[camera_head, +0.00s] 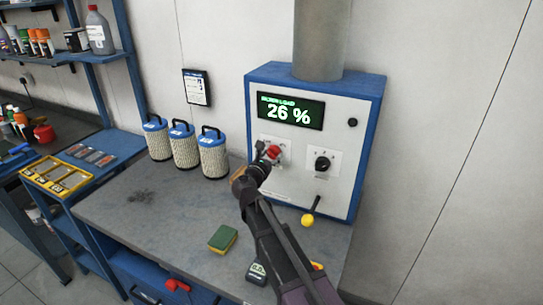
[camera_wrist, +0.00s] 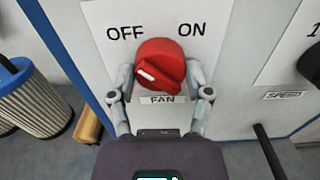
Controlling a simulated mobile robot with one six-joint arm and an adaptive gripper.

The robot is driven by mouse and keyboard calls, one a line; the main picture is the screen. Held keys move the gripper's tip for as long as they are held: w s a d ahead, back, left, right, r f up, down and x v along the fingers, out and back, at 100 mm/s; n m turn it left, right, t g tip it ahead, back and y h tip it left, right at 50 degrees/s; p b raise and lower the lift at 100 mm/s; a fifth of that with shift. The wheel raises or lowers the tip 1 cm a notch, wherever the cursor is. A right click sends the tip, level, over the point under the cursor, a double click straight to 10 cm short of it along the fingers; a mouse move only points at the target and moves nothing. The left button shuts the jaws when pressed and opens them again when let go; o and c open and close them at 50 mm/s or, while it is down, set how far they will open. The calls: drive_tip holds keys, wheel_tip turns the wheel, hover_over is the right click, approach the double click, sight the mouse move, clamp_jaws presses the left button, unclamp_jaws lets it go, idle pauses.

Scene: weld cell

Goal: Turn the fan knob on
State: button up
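The red fan knob (camera_head: 273,152) is on the front panel of the blue-and-white control box, below the display. In the wrist view the knob (camera_wrist: 160,66) sits between the OFF label on the left and the ON label on the right, above the FAN label (camera_wrist: 163,99). Its white mark lies on the left, OFF side. My gripper (camera_wrist: 160,78) is open, with one finger on each side of the knob. The fingertips are very close to it; I cannot tell whether they touch. In the head view my gripper (camera_head: 264,158) partly covers the knob.
A black speed knob (camera_head: 323,162) is right of the fan knob, and a yellow-ended lever (camera_head: 308,219) sticks out below. The display (camera_head: 290,112) reads 26 %. Filter cartridges (camera_head: 183,147) stand left; a sponge (camera_head: 223,238) lies on the bench (camera_head: 165,225).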

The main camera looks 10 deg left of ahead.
drive_tip(key=shift+c, duration=0.6)
drive_tip(key=shift+m, duration=0.5)
drive_tip(key=m, duration=0.3)
drive_tip(key=shift+w+m, duration=0.1)
drive_tip(key=shift+m, duration=0.2)
drive_tip(key=m, duration=1.3)
